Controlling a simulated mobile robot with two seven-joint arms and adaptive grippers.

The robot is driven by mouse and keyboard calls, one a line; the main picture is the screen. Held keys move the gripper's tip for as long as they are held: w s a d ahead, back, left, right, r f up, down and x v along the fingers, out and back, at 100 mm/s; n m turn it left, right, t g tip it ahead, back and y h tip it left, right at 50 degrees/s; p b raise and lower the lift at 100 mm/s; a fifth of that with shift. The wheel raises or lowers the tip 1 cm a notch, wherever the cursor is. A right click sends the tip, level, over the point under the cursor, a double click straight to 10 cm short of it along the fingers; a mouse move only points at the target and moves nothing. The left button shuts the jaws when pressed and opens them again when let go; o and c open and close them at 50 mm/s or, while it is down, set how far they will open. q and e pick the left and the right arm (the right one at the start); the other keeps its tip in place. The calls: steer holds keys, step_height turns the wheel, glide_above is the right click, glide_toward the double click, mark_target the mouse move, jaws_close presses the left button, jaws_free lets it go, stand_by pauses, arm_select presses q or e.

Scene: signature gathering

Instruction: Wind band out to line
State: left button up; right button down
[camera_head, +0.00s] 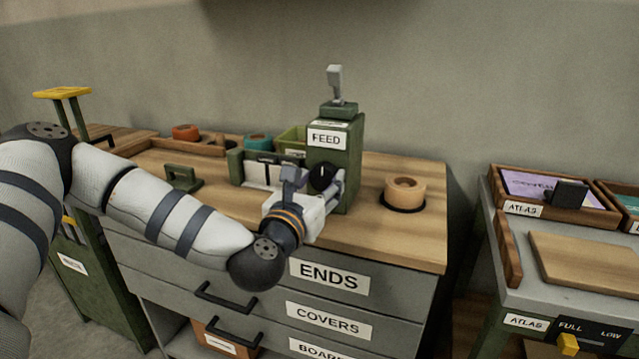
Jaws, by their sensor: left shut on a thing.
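A green machine (347,150) labelled FEED stands on the wooden top of a drawer cabinet. A black dial (323,176) with a white mark is on its front. My left gripper (316,183) is shut on the dial, its fingers on either side of it. The white mark points roughly upward. A white panel (256,172) with a dark upright line sits left of the dial, partly behind my gripper. A tan roll of band (404,190) sits on a black round base right of the machine. My right gripper is not in view.
The cabinet has drawers labelled ENDS (329,277) and COVERS (329,320). A green handled block (183,178) and a tray with an orange roll (186,132) are at the left. A grey table (560,275) with ATLAS trays stands at right, across a gap.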

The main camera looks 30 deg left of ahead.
arm_select(q)
steer(key=m, duration=0.1)
steer(key=m+p, duration=0.1)
steer(key=m, duration=0.2)
steer(key=shift+r+m+p, duration=0.25)
steer(key=shift+m+p, duration=0.05)
steer(key=m+p, duration=0.1)
steer(key=m, duration=0.2)
steer(key=shift+m, duration=0.3)
steer(key=shift+f+m+p, duration=0.1)
steer(key=shift+m+p, duration=0.25)
steer(key=shift+m, duration=0.55)
steer(key=m, duration=0.2)
steer(key=shift+f+m, duration=0.15)
steer(key=shift+m, duration=1.75)
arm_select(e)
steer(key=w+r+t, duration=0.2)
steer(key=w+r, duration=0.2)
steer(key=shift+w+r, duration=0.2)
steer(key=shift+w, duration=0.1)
arm_select(q)
steer(key=shift+m, duration=0.3)
steer(key=shift+f, duration=0.1)
steer(key=o, duration=1.2)
steer(key=shift+c, duration=0.2)
